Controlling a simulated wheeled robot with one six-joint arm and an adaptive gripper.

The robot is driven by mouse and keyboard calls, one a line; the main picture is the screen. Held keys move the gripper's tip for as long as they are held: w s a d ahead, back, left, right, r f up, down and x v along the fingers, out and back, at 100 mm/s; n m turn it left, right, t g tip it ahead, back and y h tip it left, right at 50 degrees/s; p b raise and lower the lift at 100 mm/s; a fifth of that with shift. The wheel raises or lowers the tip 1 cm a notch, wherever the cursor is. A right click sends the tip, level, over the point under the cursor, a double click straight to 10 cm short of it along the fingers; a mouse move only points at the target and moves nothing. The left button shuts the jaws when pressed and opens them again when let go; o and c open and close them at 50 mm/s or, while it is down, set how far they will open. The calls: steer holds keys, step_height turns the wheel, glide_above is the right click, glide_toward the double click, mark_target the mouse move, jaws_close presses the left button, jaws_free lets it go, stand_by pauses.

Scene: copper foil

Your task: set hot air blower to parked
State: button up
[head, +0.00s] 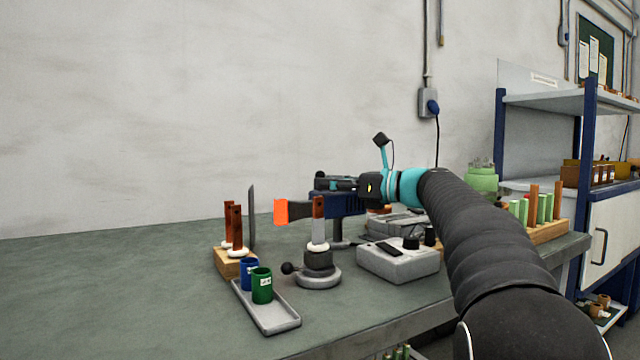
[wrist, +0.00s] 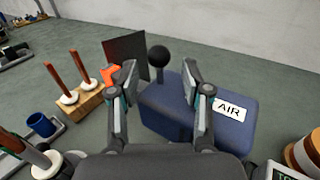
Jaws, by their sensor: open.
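The hot air blower is a dark blue box (wrist: 228,125) marked AIR in the wrist view. In the head view its blue body (head: 345,203) stands on a post, with an orange nozzle (head: 281,212) facing left; the nozzle also shows in the wrist view (wrist: 109,75). A black ball knob (wrist: 158,56) rises at the blower in the wrist view. My gripper (wrist: 159,73) is open, its fingers on either side of the knob's line of sight; contact cannot be told. In the head view my gripper (head: 322,184) is just above the blue body.
A dark upright plate (head: 251,215) stands by a wooden block (head: 232,262) with brown-handled pieces. A grey tray (head: 270,317) holds blue and green cups. A round grey stand (head: 318,277) and a pale box (head: 398,264) are close by. The left bench is clear.

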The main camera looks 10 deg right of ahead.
steer(key=shift+x, duration=1.3)
steer(key=shift+c, duration=0.2)
jaws_close()
